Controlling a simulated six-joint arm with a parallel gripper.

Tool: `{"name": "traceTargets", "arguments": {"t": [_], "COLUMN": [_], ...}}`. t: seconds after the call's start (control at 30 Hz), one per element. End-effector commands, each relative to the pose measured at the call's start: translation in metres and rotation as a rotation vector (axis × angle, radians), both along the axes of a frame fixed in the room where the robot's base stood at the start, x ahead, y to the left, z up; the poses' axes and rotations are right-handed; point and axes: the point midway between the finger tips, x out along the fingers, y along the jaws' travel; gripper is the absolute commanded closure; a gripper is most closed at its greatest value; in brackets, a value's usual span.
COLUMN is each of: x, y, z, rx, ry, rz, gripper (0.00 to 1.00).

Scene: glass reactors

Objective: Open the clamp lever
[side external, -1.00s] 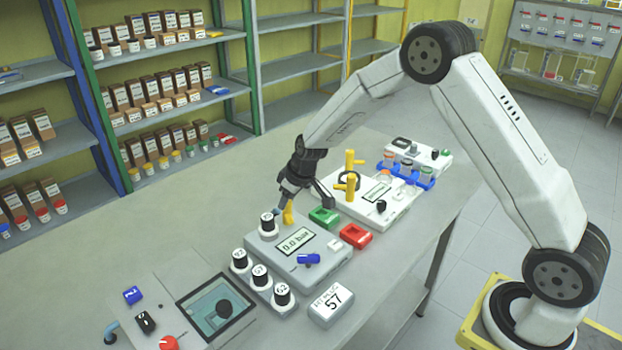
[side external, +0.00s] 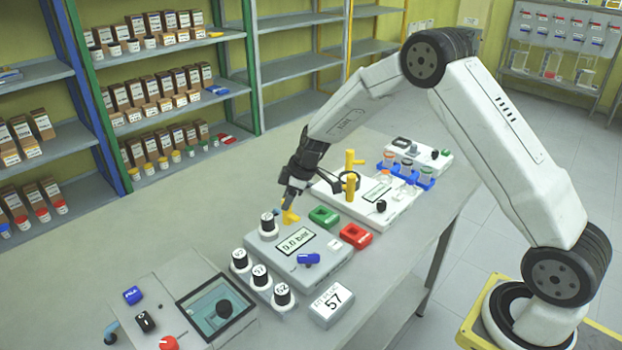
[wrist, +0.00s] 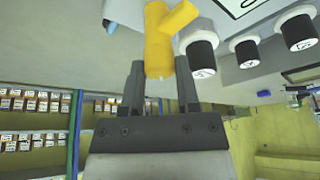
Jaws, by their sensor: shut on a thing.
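The yellow clamp lever (side external: 290,217) stands at the back edge of the grey pressure unit (side external: 323,256), whose display reads 0.0 bar. My gripper (side external: 287,203) points down at it from above, its fingertips at the lever's upper part. In the wrist view, the lever (wrist: 158,35) has a thick stem with a side branch. The two dark fingers of my gripper (wrist: 160,72) stand on either side of the stem's end and are shut on it. The fingers partly hide the lever in the side view.
A green block (side external: 323,217) and a red block (side external: 355,236) lie to the right. A white station with yellow posts (side external: 350,186) stands behind.

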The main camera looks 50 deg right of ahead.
Motion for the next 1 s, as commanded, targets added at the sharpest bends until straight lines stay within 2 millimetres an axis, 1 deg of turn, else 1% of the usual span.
{"name": "traceTargets", "arguments": {"t": [0.23,0.6,0.63,0.67,0.7,0.73,1.0], "x": [0.0010,0.0006,0.0006,0.0006,0.0005,0.0006,0.0003], "y": [-0.0001,0.0000,0.0000,0.0000,0.0000,0.0000,0.0000], "z": [0.0003,0.0002,0.0001,0.0001,0.0002,0.0001,0.0001], "rx": [-0.001,-0.001,-0.001,-0.001,-0.001,-0.001,-0.001], "ry": [-0.002,-0.001,-0.001,-0.001,-0.001,-0.001,-0.001], "rz": [0.049,0.053,0.053,0.053,0.053,0.053,0.052], "gripper": [1.00,1.00,0.51,0.41,0.28,0.25,0.25]}}
